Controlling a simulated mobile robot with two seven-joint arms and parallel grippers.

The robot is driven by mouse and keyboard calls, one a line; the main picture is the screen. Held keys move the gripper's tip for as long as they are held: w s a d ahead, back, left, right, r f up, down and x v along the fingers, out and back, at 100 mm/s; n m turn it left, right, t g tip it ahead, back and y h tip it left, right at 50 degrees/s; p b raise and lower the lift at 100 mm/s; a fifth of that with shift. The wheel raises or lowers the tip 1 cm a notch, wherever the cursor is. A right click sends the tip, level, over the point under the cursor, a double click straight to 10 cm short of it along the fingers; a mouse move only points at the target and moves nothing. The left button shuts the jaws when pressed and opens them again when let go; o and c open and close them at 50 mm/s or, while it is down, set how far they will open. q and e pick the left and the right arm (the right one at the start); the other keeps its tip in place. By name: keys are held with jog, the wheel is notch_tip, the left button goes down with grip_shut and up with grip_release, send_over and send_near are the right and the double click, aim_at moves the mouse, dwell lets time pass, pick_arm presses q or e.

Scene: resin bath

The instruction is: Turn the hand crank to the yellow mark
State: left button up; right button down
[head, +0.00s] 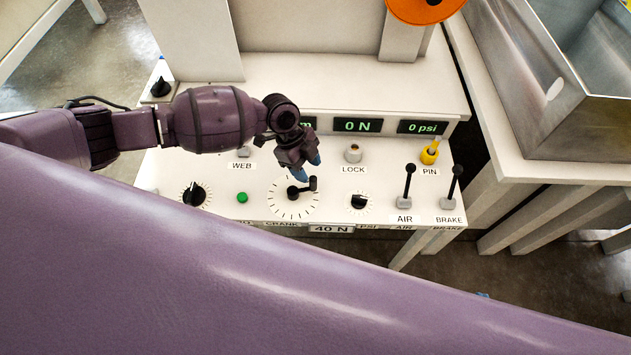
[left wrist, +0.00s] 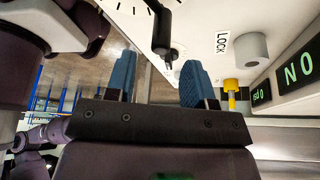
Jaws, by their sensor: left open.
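The hand crank (head: 300,190) is a black arm with an upright knob at its right end, on a round tick-marked dial on the white panel. My left gripper (head: 309,164) is just behind the crank knob with its blue fingers apart and empty. In the left wrist view the crank (left wrist: 162,28) shows ahead of my open left gripper (left wrist: 160,68), its knob lined up between the fingertips; I cannot tell whether they touch. I cannot make out a yellow mark on the dial. My right gripper is out of view.
A black dial (head: 194,194), green button (head: 242,197) and black knob (head: 358,202) flank the crank. The LOCK knob (head: 353,154), yellow PIN (head: 429,153), AIR lever (head: 407,186) and BRAKE lever (head: 452,186) stand right. A metal bath (head: 545,85) is beyond. My purple link covers the foreground.

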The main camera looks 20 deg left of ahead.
aim_at(313, 177)
pick_arm(q)
jog(key=x, duration=0.5)
jog(key=shift+f, duration=0.2)
jog(key=shift+d+f, duration=0.2)
jog(key=shift+f, duration=0.3)
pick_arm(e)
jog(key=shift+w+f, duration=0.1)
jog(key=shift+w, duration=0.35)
pick_arm(q)
jog(key=shift+s, duration=0.1)
jog(key=shift+c, duration=0.2)
grip_shut()
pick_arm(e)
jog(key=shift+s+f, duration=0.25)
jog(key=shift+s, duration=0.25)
